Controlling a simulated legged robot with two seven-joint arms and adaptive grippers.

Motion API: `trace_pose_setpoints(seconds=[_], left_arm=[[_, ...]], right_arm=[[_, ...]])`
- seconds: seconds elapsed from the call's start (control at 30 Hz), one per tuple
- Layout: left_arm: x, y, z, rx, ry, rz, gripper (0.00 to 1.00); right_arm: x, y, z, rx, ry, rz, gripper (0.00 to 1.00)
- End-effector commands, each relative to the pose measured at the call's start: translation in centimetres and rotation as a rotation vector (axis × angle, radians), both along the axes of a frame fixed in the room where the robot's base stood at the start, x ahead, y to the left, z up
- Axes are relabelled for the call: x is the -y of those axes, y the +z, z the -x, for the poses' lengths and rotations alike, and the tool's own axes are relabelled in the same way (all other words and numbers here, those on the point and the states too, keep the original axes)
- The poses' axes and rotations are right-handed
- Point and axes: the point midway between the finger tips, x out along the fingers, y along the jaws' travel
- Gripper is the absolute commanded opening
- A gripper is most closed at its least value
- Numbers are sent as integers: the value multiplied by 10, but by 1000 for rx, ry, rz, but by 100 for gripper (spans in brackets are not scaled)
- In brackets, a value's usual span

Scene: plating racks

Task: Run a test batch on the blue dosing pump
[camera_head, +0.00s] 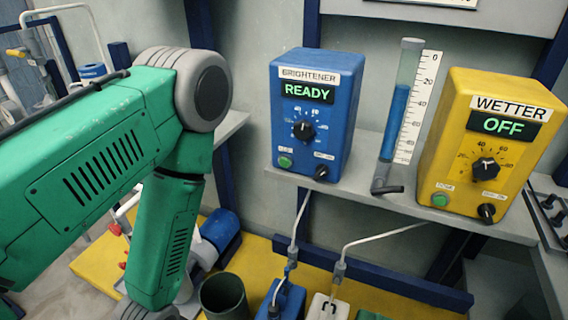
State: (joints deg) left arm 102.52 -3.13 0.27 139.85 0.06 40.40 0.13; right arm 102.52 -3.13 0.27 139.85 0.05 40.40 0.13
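The blue dosing pump (348,100) stands on the grey shelf, labelled BRIGHTENER. Its display (307,92) reads READY in green. Below are a black dial (303,131) with a number scale, a green button (285,162) at lower left and a small black switch knob (321,173) at lower right. The small labels over these two are too small to read surely. My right gripper is not seen.
A yellow pump (458,130) labelled WETTER, display OFF, stands to the right on the shelf (370,200). A dark lever (387,189) sits at the tube's foot. Below are a dark green bin (224,296), a blue container (288,299), a white container (326,307) and white hoses.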

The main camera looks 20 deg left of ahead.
Motion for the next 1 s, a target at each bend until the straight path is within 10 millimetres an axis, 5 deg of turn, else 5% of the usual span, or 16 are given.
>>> trace_pose_setpoints(seconds=[1.0], left_arm=[[0,0,0,0,0,0,0]], right_arm=[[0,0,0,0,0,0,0]])
